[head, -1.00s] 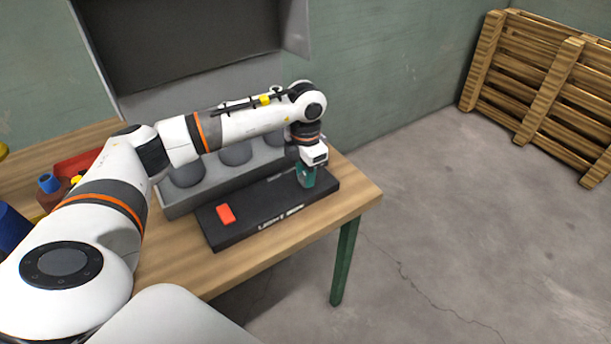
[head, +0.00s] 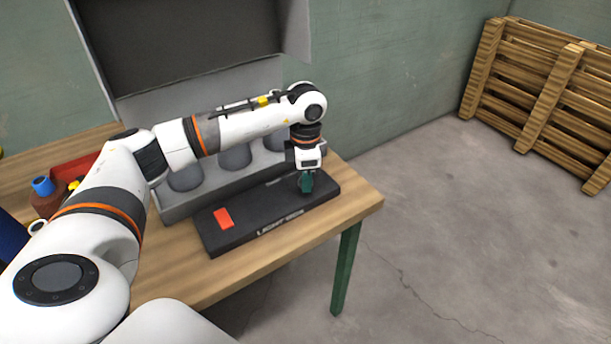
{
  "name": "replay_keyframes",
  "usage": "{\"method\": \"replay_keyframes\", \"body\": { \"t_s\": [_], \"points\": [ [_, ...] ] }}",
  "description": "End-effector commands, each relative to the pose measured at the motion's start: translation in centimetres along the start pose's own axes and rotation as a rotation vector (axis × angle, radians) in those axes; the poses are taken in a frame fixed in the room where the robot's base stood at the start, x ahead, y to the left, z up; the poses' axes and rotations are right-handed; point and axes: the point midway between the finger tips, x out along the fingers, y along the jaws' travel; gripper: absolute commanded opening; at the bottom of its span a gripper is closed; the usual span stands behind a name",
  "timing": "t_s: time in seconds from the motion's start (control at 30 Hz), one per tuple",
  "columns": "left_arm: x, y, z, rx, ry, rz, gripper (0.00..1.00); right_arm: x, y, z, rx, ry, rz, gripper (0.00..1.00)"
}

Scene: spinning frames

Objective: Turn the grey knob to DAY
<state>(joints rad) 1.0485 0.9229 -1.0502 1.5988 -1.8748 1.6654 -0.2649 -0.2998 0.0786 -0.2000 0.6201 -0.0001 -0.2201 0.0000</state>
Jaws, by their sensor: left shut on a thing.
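A dark panel (head: 262,222) with white lettering on its front edge lies on the wooden table. A red switch or button (head: 223,218) sits on its left part. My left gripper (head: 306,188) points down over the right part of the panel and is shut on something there. The grey knob is hidden by the gripper, and its setting and the DAY mark cannot be read. My right gripper is not in view.
A grey box with round dark shapes (head: 187,178) stands behind the panel. A red bin (head: 73,172) and bottles are at the left of the table (head: 345,205). A wooden pallet (head: 535,95) leans on the far wall.

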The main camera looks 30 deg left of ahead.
Motion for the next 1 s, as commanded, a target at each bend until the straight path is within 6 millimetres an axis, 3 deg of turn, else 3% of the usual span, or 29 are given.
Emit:
{"method": "replay_keyframes", "body": {
  "t_s": [0.2,0.23,0.33,0.73,1.0],
  "points": [
    [-0.2,-0.1,0.0,0.000,0.003,-0.004,0.09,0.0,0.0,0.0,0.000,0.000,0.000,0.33],
    [-0.2,-0.1,0.0,-0.001,0.003,-0.004,0.37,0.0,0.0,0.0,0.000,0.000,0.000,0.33],
    [-0.2,-0.1,0.0,-0.001,0.003,-0.003,0.53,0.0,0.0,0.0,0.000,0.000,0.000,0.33],
    [-0.8,-0.1,0.0,-0.001,0.002,-0.002,0.54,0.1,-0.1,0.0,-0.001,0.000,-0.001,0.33],
    [-6.1,-0.1,-0.1,-0.001,0.006,-0.006,0.54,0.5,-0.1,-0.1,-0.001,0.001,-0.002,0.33]
  ]
}}
